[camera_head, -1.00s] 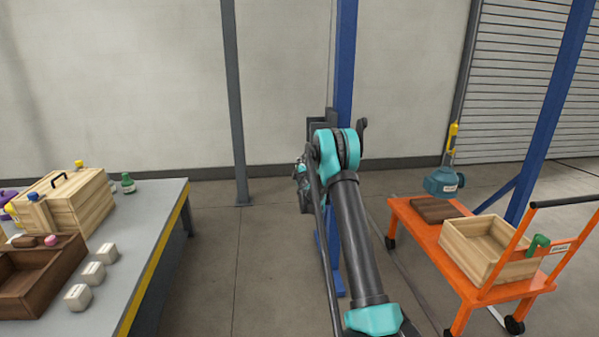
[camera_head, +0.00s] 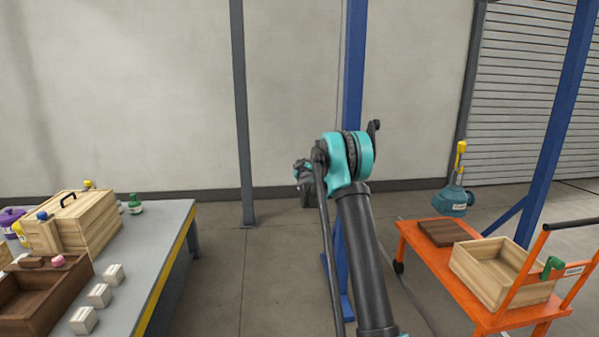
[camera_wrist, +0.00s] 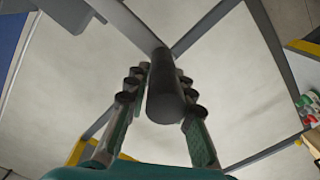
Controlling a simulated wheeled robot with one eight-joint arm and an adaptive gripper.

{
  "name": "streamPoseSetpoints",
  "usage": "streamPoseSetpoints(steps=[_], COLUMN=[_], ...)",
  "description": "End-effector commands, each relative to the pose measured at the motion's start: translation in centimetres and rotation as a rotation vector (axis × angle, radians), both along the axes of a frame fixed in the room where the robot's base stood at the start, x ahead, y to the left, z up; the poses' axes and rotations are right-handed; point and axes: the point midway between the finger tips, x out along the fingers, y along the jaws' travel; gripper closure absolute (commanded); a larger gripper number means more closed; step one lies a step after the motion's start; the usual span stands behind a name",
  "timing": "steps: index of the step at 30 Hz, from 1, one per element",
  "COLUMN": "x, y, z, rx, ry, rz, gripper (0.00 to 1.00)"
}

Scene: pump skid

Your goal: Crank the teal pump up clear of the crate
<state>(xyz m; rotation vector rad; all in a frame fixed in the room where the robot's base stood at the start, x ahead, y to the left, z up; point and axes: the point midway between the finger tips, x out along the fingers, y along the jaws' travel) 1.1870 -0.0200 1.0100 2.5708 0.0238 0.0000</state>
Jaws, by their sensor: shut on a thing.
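The teal pump (camera_head: 454,202) hangs upright from a yellow hook (camera_head: 461,155) at the right, beyond the orange cart. In the picture it is above and apart from the open light-wood crate (camera_head: 490,291) on that cart. I see no contact between them. In the wrist view my gripper (camera_wrist: 160,108) has its two fingers on either side of a black cylindrical handle (camera_wrist: 164,95) and is shut on it. A grey bar (camera_wrist: 138,25) meets the far end of the handle. In the head view the gripper is small and mostly hidden behind my arm.
The orange cart (camera_head: 440,275) also carries a dark brown board (camera_head: 444,233). Blue posts (camera_head: 352,100) stand ahead and at the right. A grey workbench (camera_head: 150,240) with boxes, bottles and white blocks stands at the left.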

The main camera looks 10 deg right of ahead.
Motion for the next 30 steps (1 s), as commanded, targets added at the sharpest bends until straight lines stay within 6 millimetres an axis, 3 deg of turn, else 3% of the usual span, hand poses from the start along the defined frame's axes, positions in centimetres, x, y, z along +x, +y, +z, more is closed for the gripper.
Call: streamPoseSetpoints(steps=[1,23,24,28,30], x=[-0.05,-0.09,-0.09,-0.08,-0.07], y=[-1.22,-1.34,-1.34,-1.31,-1.27], z=[0.36,1.27,1.26,1.24,1.24], rx=[0.019,0.084,0.084,0.084,0.084], ry=[0.002,0.002,0.002,0.002,0.002], rz=[-0.013,-0.014,-0.014,-0.014,-0.014], gripper=[1.00,1.00,0.73,0.57,0.56])
